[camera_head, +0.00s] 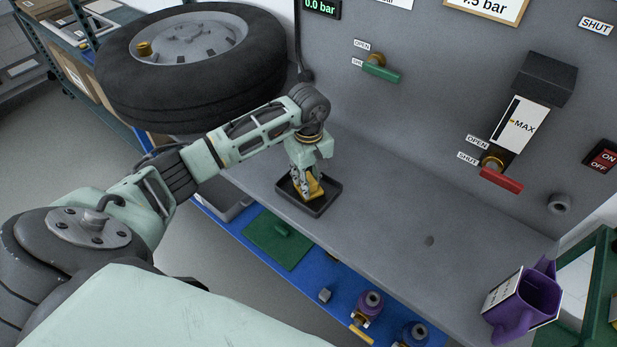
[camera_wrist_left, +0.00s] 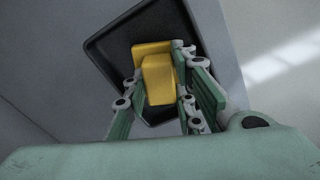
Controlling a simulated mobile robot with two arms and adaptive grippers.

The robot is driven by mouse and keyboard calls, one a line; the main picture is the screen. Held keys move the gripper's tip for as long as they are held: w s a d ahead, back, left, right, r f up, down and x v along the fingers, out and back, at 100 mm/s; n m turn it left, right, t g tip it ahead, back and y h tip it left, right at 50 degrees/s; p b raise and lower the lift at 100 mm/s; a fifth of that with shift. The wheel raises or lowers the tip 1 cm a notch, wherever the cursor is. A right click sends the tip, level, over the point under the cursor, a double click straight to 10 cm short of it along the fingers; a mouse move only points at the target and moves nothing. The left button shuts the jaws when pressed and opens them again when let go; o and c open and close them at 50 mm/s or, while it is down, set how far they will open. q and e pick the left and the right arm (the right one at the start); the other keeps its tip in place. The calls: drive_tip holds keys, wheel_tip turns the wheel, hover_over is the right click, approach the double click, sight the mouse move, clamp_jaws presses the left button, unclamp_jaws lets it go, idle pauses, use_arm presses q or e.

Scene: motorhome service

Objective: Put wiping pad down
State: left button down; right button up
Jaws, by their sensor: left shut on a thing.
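The yellow wiping pad (camera_head: 314,188) is at the black tray (camera_head: 325,207) on the grey worktop. In the left wrist view the pad (camera_wrist_left: 158,75) sits between my fingers, over the dark floor of the tray (camera_wrist_left: 98,46). My left gripper (camera_head: 307,187) points down and is shut on the pad's raised yellow grip. It also shows in the left wrist view (camera_wrist_left: 158,92). I cannot tell whether the pad's underside touches the tray floor. My right gripper is not in view.
A large tyre (camera_head: 190,60) lies behind my left arm. A green-handled valve (camera_head: 380,72) and a red-handled valve (camera_head: 500,180) are on the grey panel. A purple jug (camera_head: 525,305) stands at the right end. The worktop (camera_head: 400,225) right of the tray is clear.

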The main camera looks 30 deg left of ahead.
sight(309, 178)
use_arm(q)
drive_tip(key=shift+f, duration=0.15)
drive_tip(key=c, duration=1.5)
unclamp_jaws()
drive_tip(key=shift+o, duration=0.2)
drive_tip(key=shift+r, duration=0.35)
wheel_tip(309, 178, up, 12)
drive_tip(key=b, duration=0.3)
drive_tip(key=shift+b, duration=0.3)
drive_tip(key=shift+f, duration=0.15)
